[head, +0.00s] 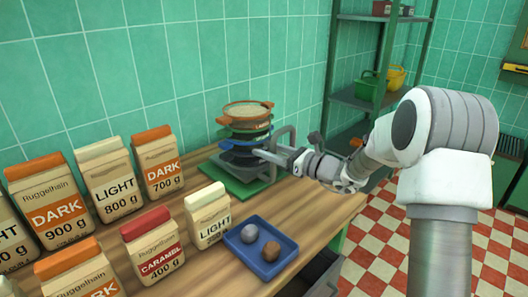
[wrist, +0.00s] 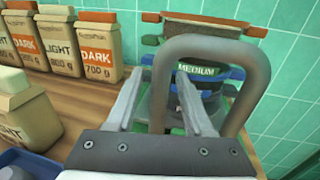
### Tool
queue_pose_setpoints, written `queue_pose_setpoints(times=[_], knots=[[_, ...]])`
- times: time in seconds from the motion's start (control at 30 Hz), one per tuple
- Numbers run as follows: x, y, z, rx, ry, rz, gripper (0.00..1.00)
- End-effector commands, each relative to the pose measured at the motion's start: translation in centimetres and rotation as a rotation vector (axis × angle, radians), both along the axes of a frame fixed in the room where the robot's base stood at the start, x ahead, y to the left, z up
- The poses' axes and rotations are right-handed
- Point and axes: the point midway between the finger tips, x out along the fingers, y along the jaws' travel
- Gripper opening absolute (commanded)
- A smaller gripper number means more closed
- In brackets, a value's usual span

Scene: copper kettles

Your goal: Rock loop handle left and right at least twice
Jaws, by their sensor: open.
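A grey loop handle (wrist: 205,45) arches up in the wrist view. Its left leg shows between my gripper's two fingers, and its right leg passes outside the right finger. In the head view the loop handle (head: 290,134) stands at the right side of a green base (head: 232,182), beside a stack of pans. My gripper (wrist: 160,74) is open, with a finger on either side of the left leg; I cannot tell whether either touches it. In the head view my gripper (head: 266,154) reaches in from the right, and its fingertips are partly hard to make out.
The stacked pans (head: 246,113) stand close behind the fingertips. Several paper bags (head: 160,160) line the left of the wooden counter. A blue tray (head: 283,244) with two balls lies in front. A green shelf rack (head: 357,98) stands at the back right.

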Motion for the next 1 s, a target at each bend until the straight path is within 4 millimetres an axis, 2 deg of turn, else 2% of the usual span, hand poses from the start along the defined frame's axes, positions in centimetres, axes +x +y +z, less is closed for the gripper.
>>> queue_pose_setpoints(times=[0.13,0.43,0.47,0.73,1.0], knots=[[0.57,0.94,-0.04,-0.001,0.000,0.001,0.52],[0.71,1.09,0.02,0.000,0.000,0.000,0.52],[0.71,1.09,0.01,0.000,0.000,0.000,0.49],[0.69,1.06,0.00,-0.001,0.001,0.000,0.00],[0.69,1.06,-0.01,-0.001,0.001,0.000,0.00]])
